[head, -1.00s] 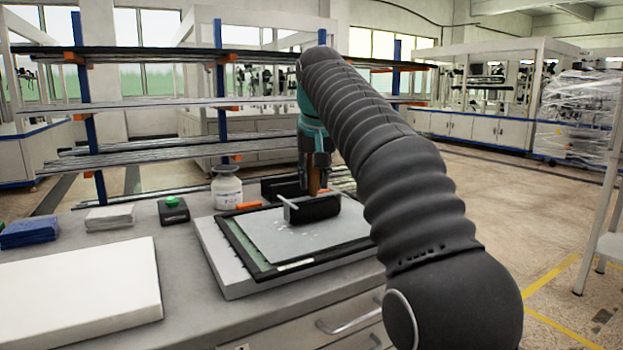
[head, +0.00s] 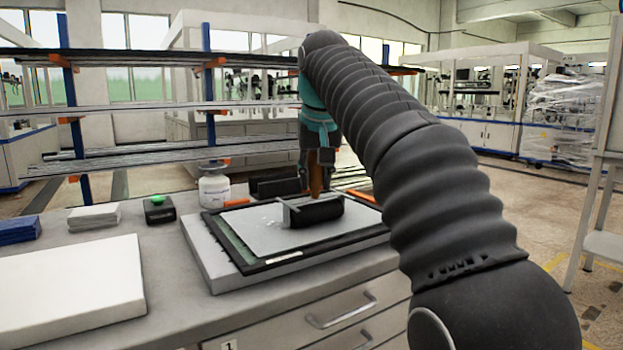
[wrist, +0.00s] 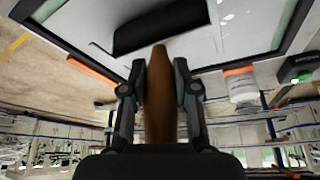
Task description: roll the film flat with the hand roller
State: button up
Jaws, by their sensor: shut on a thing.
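The hand roller has a black cylinder (head: 315,213) and a brown handle. The cylinder lies on the light grey film (head: 265,232), right of its middle in the head view. My gripper (wrist: 160,85) is shut on the brown handle (wrist: 159,110), which runs between its fingers in the wrist view. The roller's cylinder (wrist: 160,26) shows beyond the fingertips there. The film lies within a black-framed plate (head: 222,245) on a pale block. A few small pale spots, perhaps bubbles, show on the film left of the roller. Part of the far right is hidden by my arm.
A white jar (head: 214,192) and a dark block (head: 278,187) stand behind the plate. A green-button box (head: 159,209), grey and blue stacks and a large white slab (head: 75,285) lie to the left. A rack of long bars stands behind the bench.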

jog(key=shift+s+d+b, duration=0.35)
jog(key=shift+s+d, duration=0.05)
jog(key=shift+s, duration=0.2)
jog(key=shift+s+d+b, duration=0.35)
jog(key=shift+s+d, duration=0.05)
jog(key=shift+s, duration=0.2)
notch_tip(320, 180, up, 5)
jog(key=p, duration=0.6)
jog(key=shift+r, duration=0.1)
